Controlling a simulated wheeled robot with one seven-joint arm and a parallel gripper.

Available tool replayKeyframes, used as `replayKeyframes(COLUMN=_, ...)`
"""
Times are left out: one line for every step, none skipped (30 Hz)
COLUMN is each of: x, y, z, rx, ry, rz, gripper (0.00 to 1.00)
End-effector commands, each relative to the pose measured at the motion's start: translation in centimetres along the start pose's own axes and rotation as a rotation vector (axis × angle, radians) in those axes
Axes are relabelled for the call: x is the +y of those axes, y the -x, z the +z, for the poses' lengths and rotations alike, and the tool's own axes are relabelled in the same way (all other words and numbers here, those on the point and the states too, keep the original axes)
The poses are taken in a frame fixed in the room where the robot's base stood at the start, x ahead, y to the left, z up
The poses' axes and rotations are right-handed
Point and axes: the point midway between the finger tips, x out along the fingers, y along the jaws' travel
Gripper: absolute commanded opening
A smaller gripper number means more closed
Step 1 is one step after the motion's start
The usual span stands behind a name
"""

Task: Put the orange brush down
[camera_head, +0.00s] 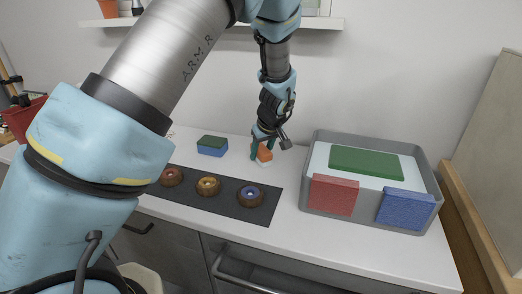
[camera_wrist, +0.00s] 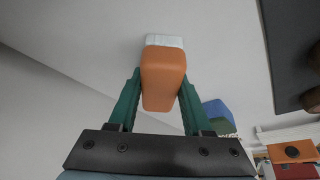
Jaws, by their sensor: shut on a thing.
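The orange brush (camera_head: 265,154) has a block-shaped orange handle and white bristles. It is upright, bristles down, over the white counter behind the dark mat. My gripper (camera_head: 262,148) is shut on its handle from above. In the wrist view, the green fingers of my gripper (camera_wrist: 160,105) press on both sides of the orange brush (camera_wrist: 163,78), and its white bristles show at the far end. The bristles are at or very near the counter top; I cannot tell whether they touch it.
A green-and-blue block (camera_head: 212,146) lies left of the brush. The dark mat (camera_head: 225,203) in front bears red, yellow and blue rings. A grey tray (camera_head: 318,222) at right holds a green slab, with red and blue blocks at its front. Bare counter lies between brush and tray.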

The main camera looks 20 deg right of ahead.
Motion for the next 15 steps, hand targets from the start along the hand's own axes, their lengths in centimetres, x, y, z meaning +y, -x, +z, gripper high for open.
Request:
replayKeyframes(x=0.02, y=0.02, z=-0.03, rx=0.000, ry=0.000, rz=0.001, gripper=0.00)
replayKeyframes(x=0.01, y=0.02, z=-0.03, rx=0.000, ry=0.001, rz=0.000, gripper=0.00)
replayKeyframes(x=0.01, y=0.01, z=-0.03, rx=0.000, ry=0.001, rz=0.000, gripper=0.00)
replayKeyframes(x=0.01, y=-0.02, z=-0.02, rx=0.000, ry=0.001, rz=0.000, gripper=0.00)
replayKeyframes(x=0.01, y=-0.10, z=0.02, rx=0.000, ry=0.001, rz=0.000, gripper=0.00)
replayKeyframes(x=0.01, y=-0.25, z=0.09, rx=0.000, ry=0.001, rz=0.000, gripper=0.00)
replayKeyframes(x=0.01, y=-0.36, z=0.13, rx=0.000, ry=0.001, rz=0.000, gripper=0.00)
replayKeyframes(x=0.00, y=-0.45, z=0.17, rx=0.000, ry=0.001, rz=0.000, gripper=0.00)
replayKeyframes(x=0.00, y=-0.56, z=0.21, rx=0.000, ry=0.001, rz=0.000, gripper=0.00)
replayKeyframes(x=0.00, y=-0.65, z=0.25, rx=0.000, ry=0.002, rz=0.000, gripper=0.00)
replayKeyframes(x=-0.01, y=-0.74, z=0.28, rx=0.000, ry=0.002, rz=0.000, gripper=0.00)
replayKeyframes(x=-0.02, y=-0.87, z=0.35, rx=0.000, ry=0.002, rz=-0.001, gripper=0.00)
replayKeyframes(x=-0.03, y=-0.97, z=0.40, rx=0.000, ry=0.002, rz=-0.001, gripper=0.00)
replayKeyframes(x=-0.03, y=-0.84, z=0.35, rx=-0.001, ry=0.002, rz=-0.001, gripper=0.53)
replayKeyframes(x=-0.05, y=-0.85, z=0.37, rx=-0.001, ry=0.001, rz=-0.002, gripper=0.57)
